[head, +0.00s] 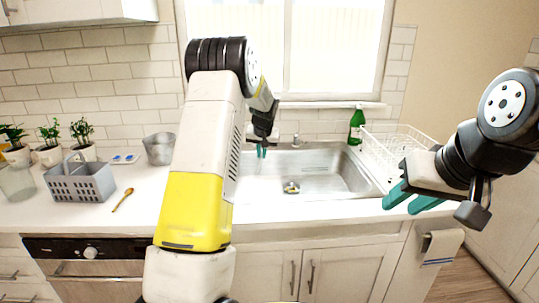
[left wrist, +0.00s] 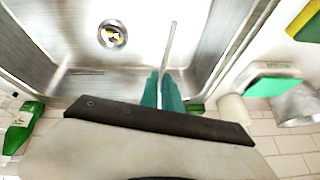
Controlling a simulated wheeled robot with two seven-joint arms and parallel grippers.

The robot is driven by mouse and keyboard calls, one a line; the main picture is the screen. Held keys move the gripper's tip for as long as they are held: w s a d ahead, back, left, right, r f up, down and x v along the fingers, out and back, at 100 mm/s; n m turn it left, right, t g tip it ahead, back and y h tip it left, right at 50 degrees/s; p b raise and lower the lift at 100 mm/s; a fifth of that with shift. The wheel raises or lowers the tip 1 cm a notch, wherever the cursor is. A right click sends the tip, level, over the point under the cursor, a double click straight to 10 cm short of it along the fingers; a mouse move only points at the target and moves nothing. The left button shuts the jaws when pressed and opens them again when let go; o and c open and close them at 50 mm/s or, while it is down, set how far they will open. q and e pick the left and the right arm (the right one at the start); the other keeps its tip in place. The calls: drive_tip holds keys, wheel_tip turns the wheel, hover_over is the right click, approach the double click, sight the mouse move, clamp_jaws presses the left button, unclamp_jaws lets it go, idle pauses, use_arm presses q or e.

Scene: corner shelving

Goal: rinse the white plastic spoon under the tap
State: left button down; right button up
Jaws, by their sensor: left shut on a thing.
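My left gripper (head: 262,152) is over the back left of the sink (head: 325,170). In the left wrist view its teal fingers (left wrist: 161,88) are close together, and a thin pale grey strip (left wrist: 169,45) extends from between them. This appears to be the white plastic spoon, seen nearly edge-on; its bowl cannot be made out. The spoon does not show clearly in the head view. The tap (head: 297,141) shows as a small silver shape at the sink's back edge. My right gripper (head: 410,198) is open and empty at the counter's right front.
The sink drain (left wrist: 112,35) has something yellow in it. A green bottle (head: 356,126) and a white dish rack (head: 400,145) stand right of the sink. A wooden spoon (head: 122,199), a grey basket (head: 80,183) and a metal container (head: 160,148) are on the left counter.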

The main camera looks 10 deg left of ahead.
use_arm(q)
drive_tip(key=shift+s, duration=0.1)
drive_tip(key=s+d, duration=0.2)
drive_tip(key=s, duration=0.5)
drive_tip(key=shift+s+d, duration=0.2)
drive_tip(key=shift+d, duration=0.1)
idle(1.0)
idle(0.3)
drive_tip(key=s+d+r, duration=0.1)
drive_tip(key=s+r, duration=0.3)
drive_tip(key=shift+s+d, duration=0.3)
drive_tip(key=shift+s, duration=0.05)
idle(0.4)
